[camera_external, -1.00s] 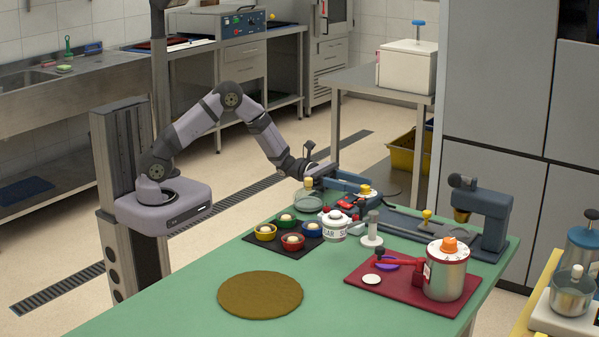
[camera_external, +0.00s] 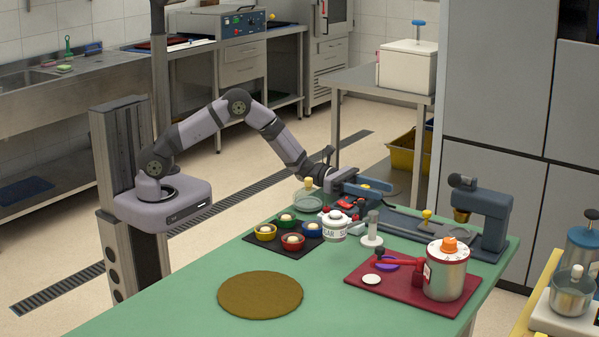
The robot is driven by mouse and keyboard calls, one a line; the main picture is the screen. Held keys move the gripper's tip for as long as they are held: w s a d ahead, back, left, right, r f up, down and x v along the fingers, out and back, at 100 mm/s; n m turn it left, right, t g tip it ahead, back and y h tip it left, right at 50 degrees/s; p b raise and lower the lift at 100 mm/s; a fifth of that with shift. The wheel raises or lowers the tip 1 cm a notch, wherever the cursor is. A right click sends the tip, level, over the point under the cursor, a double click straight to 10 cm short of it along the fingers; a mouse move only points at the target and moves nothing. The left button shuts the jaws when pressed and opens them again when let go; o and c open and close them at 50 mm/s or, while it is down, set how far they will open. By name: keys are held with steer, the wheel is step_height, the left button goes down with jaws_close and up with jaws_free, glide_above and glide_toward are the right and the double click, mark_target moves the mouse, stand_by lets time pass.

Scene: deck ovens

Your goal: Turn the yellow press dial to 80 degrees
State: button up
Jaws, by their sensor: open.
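A yellow knob (camera_external: 427,214) stands on the long blue base (camera_external: 400,226) of the blue press (camera_external: 487,215), at the right rear of the green table. I cannot tell for sure which of these is the press dial, and no angle mark is readable. My gripper (camera_external: 380,190) is open, low over the table's rear edge, left of the press base. Whether its blue fingers touch anything cannot be told.
Close by are a red item (camera_external: 347,203), a white sugar pot (camera_external: 333,226) and a white stand (camera_external: 372,236). A dark tray (camera_external: 270,243) holds several coloured cups. A red tray (camera_external: 407,300) carries a red-and-silver canister (camera_external: 446,272).

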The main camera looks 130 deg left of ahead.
steer(key=c, duration=1)
steer(key=shift+c, duration=0.2)
steer(key=m+h+b, duration=0.1)
steer(key=m+h, duration=0.1)
steer(key=h, duration=0.1)
steer(key=shift+d+b, duration=0.25)
steer(key=shift+b, duration=0.15)
steer(key=shift+s+d+m+g+h, duration=0.1)
steer(key=shift+d+m+g+h, duration=0.2)
steer(key=shift+m+h, duration=0.5)
steer(key=o, duration=1)
steer(key=shift+o, duration=0.2)
steer(key=shift+b+v, duration=0.65)
steer(key=shift+v, duration=3.05)
